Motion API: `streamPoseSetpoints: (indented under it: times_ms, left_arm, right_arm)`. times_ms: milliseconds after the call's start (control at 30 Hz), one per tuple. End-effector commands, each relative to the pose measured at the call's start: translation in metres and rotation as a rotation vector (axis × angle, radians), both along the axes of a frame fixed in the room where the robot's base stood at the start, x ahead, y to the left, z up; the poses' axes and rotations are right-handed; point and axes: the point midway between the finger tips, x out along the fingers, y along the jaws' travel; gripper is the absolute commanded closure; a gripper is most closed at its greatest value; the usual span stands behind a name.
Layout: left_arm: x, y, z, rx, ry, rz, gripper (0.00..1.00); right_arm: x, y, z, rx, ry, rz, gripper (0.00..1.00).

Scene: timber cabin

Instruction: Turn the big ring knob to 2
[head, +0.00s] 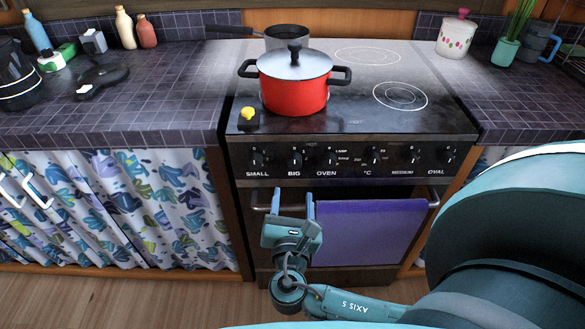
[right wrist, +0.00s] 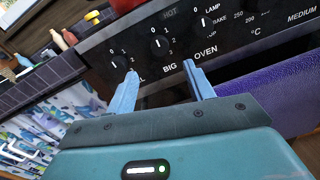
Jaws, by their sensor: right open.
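The big ring knob (head: 295,158) is a black knob above the label BIG, second from left on the stove's front panel. It also shows in the right wrist view (right wrist: 160,43), with printed numbers around it; I cannot clearly tell which number it points to. My right gripper (head: 293,194) is open and empty, in front of the oven door and below the BIG label. In the right wrist view its two light blue fingers (right wrist: 160,70) stand apart, with the big knob beyond and between their tips, not touched. My left gripper is not in view.
The SMALL knob (head: 257,158) and OVEN knob (head: 331,158) flank it closely. A red pot (head: 294,95) with a lid stands on the hob, a grey pan (head: 286,38) behind it. A purple towel (head: 365,232) hangs on the oven rail, right of my gripper.

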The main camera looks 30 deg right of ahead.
Motion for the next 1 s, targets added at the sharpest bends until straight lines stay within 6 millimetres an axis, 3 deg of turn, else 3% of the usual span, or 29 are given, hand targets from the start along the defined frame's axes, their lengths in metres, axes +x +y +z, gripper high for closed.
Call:
streamPoseSetpoints:
  times_ms: [200,400,867,1000]
  left_arm:
    - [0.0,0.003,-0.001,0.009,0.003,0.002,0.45]
    - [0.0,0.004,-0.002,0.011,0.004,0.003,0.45]
    - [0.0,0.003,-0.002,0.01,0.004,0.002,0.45]
    - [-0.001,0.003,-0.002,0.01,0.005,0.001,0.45]
  right_arm:
    - [0.04,-0.028,0.001,-0.003,-0.003,-0.002,0.47]
    - [0.066,-0.045,0.0,0.0,-0.001,0.0,0.47]
    - [0.078,-0.053,0.0,0.003,0.0,0.0,0.47]
    - [0.077,-0.053,0.0,0.003,0.0,0.0,0.57]
